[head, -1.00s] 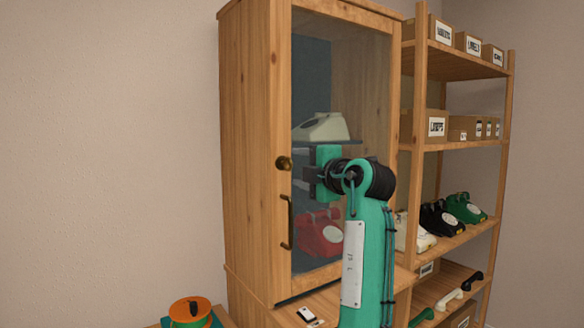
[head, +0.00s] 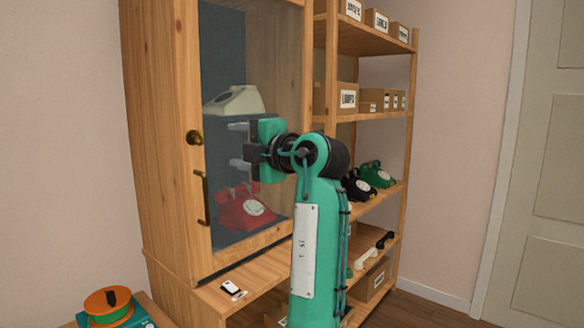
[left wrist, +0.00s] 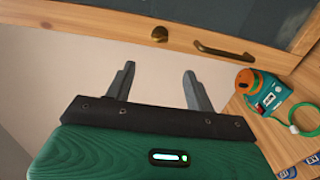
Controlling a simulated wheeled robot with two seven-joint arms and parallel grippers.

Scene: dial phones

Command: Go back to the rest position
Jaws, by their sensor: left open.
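My left gripper (head: 238,145) is open and empty, in front of the glass door of the tall wooden cabinet (head: 160,130). Its two grey fingers point left, to the right of the round brass knob (head: 195,138) and above the door handle (head: 203,198). In the left wrist view the open fingers (left wrist: 158,70) have nothing between them; the knob (left wrist: 160,34) and handle (left wrist: 224,51) show beyond them. The cabinet door looks shut. Behind the glass are a cream dial phone (head: 234,101) and a red dial phone (head: 245,208). My right gripper is not in view.
Right of the cabinet, an open shelf (head: 365,118) holds labelled boxes, dark and green phones (head: 375,174) and loose handsets. An orange reel (head: 108,304) sits at bottom left. A small white device (head: 232,288) lies on the cabinet ledge. A pale room door (head: 550,180) stands at right.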

